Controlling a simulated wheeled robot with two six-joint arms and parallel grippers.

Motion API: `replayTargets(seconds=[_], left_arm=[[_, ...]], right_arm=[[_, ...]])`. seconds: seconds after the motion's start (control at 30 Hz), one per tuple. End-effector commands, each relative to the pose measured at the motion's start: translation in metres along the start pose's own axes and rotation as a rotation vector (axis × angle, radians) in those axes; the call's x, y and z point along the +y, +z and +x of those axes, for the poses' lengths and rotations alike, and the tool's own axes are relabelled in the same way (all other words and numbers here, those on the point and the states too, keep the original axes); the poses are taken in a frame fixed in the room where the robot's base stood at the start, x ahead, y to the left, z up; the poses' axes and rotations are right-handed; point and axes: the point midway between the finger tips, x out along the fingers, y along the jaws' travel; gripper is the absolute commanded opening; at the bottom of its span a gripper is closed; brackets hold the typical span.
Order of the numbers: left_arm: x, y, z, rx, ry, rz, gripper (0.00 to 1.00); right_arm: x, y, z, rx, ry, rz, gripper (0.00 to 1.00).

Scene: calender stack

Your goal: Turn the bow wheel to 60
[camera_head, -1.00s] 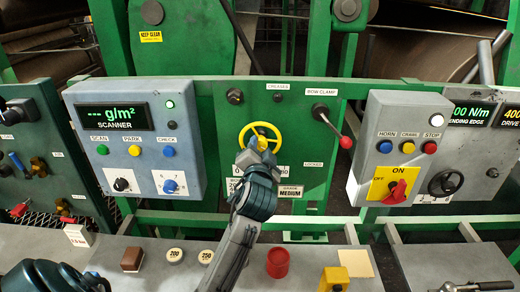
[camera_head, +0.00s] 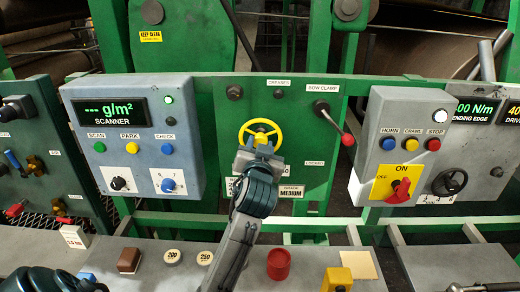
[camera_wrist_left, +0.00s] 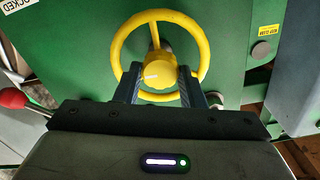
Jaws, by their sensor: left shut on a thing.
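The yellow bow wheel (camera_head: 260,128) is mounted on the green centre panel. In the left wrist view, its ring and hub (camera_wrist_left: 157,70) fill the upper middle. My left gripper (camera_head: 259,146) is at the wheel from below. In the left wrist view its two dark fingers (camera_wrist_left: 160,87) stand on either side of the hub, inside the ring, and are shut on the wheel. The scale under the wheel is mostly hidden by my gripper and wrist, and I cannot read the wheel's setting. My right gripper is not in view.
The bow clamp lever with its red knob (camera_head: 347,140) is right of the wheel, near a LOCKED label (camera_head: 314,163). The scanner box (camera_head: 140,150) stands to the left and the switch box (camera_head: 405,120) to the right. A red cup (camera_head: 279,264) stands on the bench below.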

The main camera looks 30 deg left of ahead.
Motion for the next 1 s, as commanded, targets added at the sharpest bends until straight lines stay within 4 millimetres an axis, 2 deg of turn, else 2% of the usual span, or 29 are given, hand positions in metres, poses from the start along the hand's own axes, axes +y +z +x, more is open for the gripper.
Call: replayTargets(seconds=[0.6,0.63,0.7,1.0], left_arm=[[-0.0002,-0.0001,0.0001,0.0,0.0,-0.049,0.13],[-0.0002,-0.0001,0.0001,0.0,0.0,-0.049,0.42],[-0.0002,-0.0001,0.0001,0.0,0.0,-0.049,0.56],[-0.0001,-0.0002,-0.0006,0.0,0.0,-0.049,0.58]], right_arm=[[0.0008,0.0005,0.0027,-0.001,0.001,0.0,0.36],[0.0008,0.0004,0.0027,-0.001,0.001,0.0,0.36],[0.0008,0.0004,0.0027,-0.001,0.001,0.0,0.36],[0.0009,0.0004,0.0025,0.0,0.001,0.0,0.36]])
